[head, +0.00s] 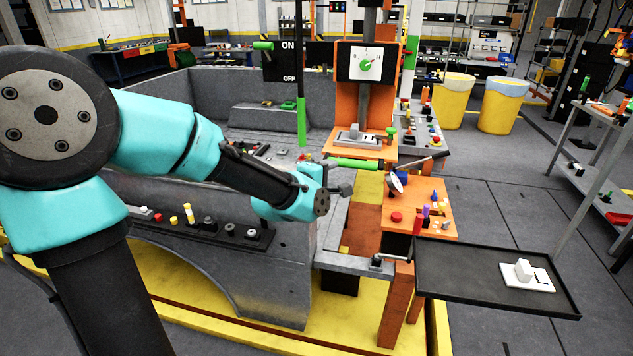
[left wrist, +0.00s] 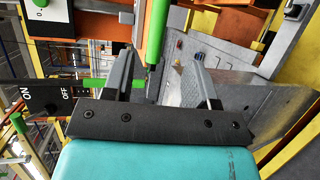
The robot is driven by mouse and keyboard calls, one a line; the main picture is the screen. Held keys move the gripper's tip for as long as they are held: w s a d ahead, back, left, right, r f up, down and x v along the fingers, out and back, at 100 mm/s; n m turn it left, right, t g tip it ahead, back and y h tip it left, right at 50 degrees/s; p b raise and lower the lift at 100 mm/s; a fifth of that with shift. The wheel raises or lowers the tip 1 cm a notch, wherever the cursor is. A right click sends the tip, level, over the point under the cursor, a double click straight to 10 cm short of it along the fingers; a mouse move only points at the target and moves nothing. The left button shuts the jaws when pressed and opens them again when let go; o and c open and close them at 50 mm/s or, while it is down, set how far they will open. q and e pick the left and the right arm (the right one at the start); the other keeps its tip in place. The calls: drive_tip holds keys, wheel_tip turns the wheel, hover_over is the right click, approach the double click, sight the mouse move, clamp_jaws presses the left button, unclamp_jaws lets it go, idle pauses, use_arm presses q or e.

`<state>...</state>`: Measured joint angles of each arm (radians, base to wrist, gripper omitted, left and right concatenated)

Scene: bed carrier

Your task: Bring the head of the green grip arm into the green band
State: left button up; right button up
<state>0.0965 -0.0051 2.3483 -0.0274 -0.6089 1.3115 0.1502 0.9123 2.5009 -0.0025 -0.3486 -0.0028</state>
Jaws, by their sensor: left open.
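A green grip (head: 355,164) on an arm lies nearly level in front of the orange column, just beyond my left gripper (head: 338,190). In the left wrist view this green grip (left wrist: 160,38) shows between the two fingers of the open left gripper (left wrist: 167,32); I cannot tell whether it lies within the jaws or beyond them. An upright post has a green section (head: 301,122) left of the grip; it also shows in the wrist view (left wrist: 93,83). I cannot tell whether this is the green band. The grip arm's head is not clear. My right gripper is out of view.
A white dial with a green pointer (head: 366,64) is on the orange column. A black ON/OFF panel (head: 284,61) stands left of it. An orange panel with knobs (head: 425,195) and a black tray (head: 470,283) lie right. The grey machine wall (head: 240,262) is below my arm.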

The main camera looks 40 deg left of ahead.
use_arm(q)
drive_tip(key=s, duration=0.4)
drive_tip(key=shift+s+r, duration=0.35)
drive_tip(key=shift+r, duration=0.05)
drive_tip(key=w+d+f+m+g+h, duration=0.1)
drive_tip(key=d+f+m+g, duration=0.3)
drive_tip(key=f, duration=0.9)
drive_tip(key=w+d+f+m+g+h, duration=0.1)
drive_tip(key=d+f+m+g, duration=0.25)
drive_tip(key=f, duration=0.95)
drive_tip(key=s+d+f+m+g, duration=0.2)
drive_tip(key=s+d+f+m, duration=0.1)
drive_tip(key=f, duration=0.4)
drive_tip(key=s+d+f+m+g+h, duration=0.1)
drive_tip(key=s+d+f+m+g, duration=0.2)
drive_tip(key=s+f, duration=0.3)
drive_tip(key=s+d+f+m+g+h, duration=0.1)
drive_tip(key=s+d+f+m+g, duration=0.1)
drive_tip(key=s+f, duration=0.3)
wheel_tip(320, 180, down, 4)
drive_tip(key=shift+d+f+m+g, duration=0.1)
drive_tip(key=shift+d+m+g, duration=0.25)
drive_tip(key=shift+d+m, duration=0.4)
drive_tip(key=shift+a, duration=0.15)
